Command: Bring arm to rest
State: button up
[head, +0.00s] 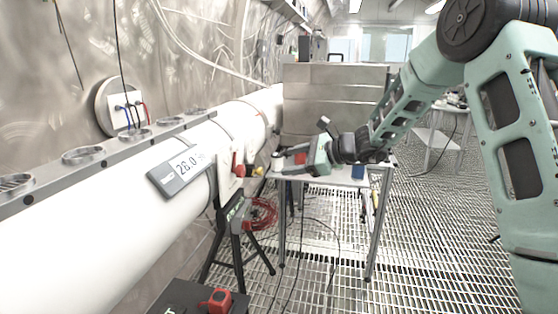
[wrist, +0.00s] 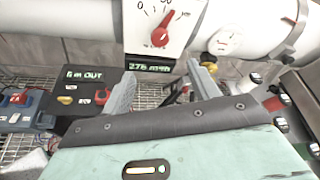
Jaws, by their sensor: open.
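My green arm reaches in from the right in the head view, bent at the elbow, with its forearm running down and left. My gripper (head: 281,160) is open in front of the white pipe (head: 95,240), over the left end of a small table. In the wrist view, the two grey fingers of my gripper (wrist: 163,76) stand wide apart with nothing held between them. Beyond them is a white dial panel with a red knob (wrist: 161,34), and below it a green-lit display (wrist: 150,66). Whether the fingers touch anything cannot be told.
The small table (head: 345,180) stands below my gripper, with a large steel box (head: 330,95) behind it. A black stand (head: 237,240) supports the pipe beside red coiled cable (head: 262,213). A yellow knob (head: 257,171) shows on the pipe. The grated floor (head: 420,230) at right looks mostly clear.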

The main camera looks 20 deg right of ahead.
jog(key=s+a+n+g+h+p, duration=0.1)
jog(key=s+a+n+g+p, duration=0.1)
jog(key=s+a+n+g, duration=1.4)
jog(key=s+a+f+n+t+h+p, duration=0.1)
jog(key=s+n+t+h, duration=0.5)
jog(key=s+n, duration=0.7)
jog(key=s+f+h, duration=0.1)
jog(key=s+h, duration=0.1)
jog(key=s, duration=1.1)
jog(key=shift+a+f+n+p, duration=0.2)
jog(key=shift+n+p, duration=0.1)
jog(key=shift+p, duration=0.1)
dwell(3.4)
